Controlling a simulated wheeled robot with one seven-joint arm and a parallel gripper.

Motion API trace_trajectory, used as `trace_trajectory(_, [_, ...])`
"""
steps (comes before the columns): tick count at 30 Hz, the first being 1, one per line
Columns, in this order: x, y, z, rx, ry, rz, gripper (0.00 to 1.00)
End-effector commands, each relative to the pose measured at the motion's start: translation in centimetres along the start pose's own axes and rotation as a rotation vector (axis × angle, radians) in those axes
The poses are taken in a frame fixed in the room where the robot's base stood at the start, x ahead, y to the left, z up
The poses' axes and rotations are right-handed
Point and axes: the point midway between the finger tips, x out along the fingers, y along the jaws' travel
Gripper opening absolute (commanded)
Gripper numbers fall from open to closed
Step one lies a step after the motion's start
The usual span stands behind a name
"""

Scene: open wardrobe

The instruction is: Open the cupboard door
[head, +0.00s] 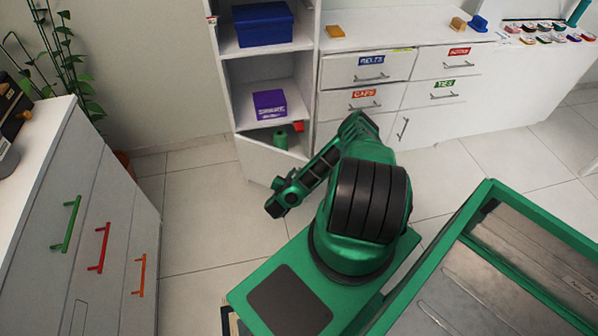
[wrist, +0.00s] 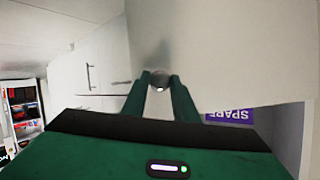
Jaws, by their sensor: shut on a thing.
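The white cupboard door (head: 262,165) is the low panel of the tall shelf unit in the head view. It stands swung partly out, with its top edge slanting toward me and a gap into the lower compartment. In the wrist view, which is upside down, the door (wrist: 225,45) fills the upper middle. My gripper (wrist: 160,83) has its two green fingers shut on a small round metallic knob (wrist: 159,76) near the door's free edge. In the head view my arm reaches to the door's front, but the fingertips and knob cannot be made out.
A green item (head: 281,139) and red item (head: 299,126) show behind the door. A purple SPARE box (head: 269,104) sits above. White drawers (head: 365,69) stand right of the unit. A cabinet (head: 80,220) stands at left. Tiled floor (head: 195,215) is clear between.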

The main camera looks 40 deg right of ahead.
Motion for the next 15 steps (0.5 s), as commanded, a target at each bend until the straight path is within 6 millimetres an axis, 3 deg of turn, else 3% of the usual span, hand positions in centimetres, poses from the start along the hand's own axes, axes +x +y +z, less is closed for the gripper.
trace_trajectory(15, [-0.68, 0.11, 0.37, 0.006, 0.004, 0.019, 0.0])
